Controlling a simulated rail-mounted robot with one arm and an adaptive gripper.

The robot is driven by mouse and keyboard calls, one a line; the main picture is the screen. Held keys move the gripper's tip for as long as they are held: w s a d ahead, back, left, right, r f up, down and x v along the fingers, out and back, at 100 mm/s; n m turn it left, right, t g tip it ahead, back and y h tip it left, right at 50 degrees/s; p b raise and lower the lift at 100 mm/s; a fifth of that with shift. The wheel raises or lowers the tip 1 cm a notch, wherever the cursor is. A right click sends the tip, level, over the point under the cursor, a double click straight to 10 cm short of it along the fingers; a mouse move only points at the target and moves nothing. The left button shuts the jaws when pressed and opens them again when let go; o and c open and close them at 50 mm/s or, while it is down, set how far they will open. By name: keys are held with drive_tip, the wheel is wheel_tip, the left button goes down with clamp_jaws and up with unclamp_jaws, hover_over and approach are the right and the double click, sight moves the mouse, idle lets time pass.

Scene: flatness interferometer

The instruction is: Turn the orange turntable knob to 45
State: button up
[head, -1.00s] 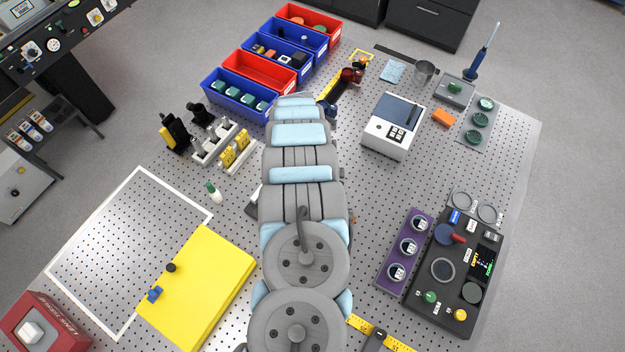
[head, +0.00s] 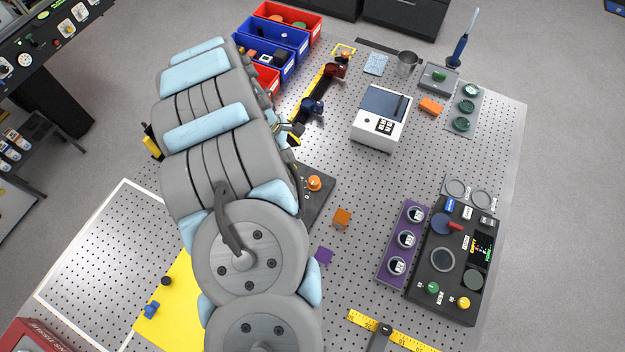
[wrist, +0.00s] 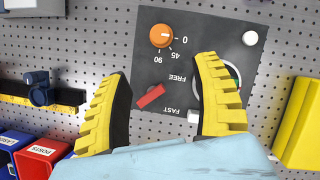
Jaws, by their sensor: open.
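The orange turntable knob (wrist: 161,36) sits on a dark panel (wrist: 205,28) at the top of the wrist view, with marks 0, 45 and 90 beside it. Its pale pointer line appears turned toward 0. In the head view the orange knob (head: 314,183) shows on the dark panel, just right of my arm. My gripper (wrist: 164,70) is open and empty, with its yellow ribbed fingers wide apart and the knob beyond their tips. The knob is not touched. In the head view my arm mostly hides the gripper.
A red lever (wrist: 150,97) by FREE and FAST lies between the fingers in the wrist view. A white button (wrist: 250,38) is on the same panel. An orange block (head: 342,217) and a purple piece (head: 323,256) lie near the panel. A purple tray (head: 404,242) stands farther right.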

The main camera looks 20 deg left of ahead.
approach(314, 180)
drive_tip(key=r, duration=0.1)
drive_tip(key=shift+a+p+x, duration=0.1)
drive_tip(key=shift+p+x, duration=0.35)
drive_tip(key=shift+x, duration=2.35)
drive_tip(key=shift+a+p+x, duration=0.15)
drive_tip(key=shift+p+x, duration=0.3)
drive_tip(key=shift+x, duration=2.4)
drive_tip(key=shift+s+f, duration=0.1)
clamp_jaws()
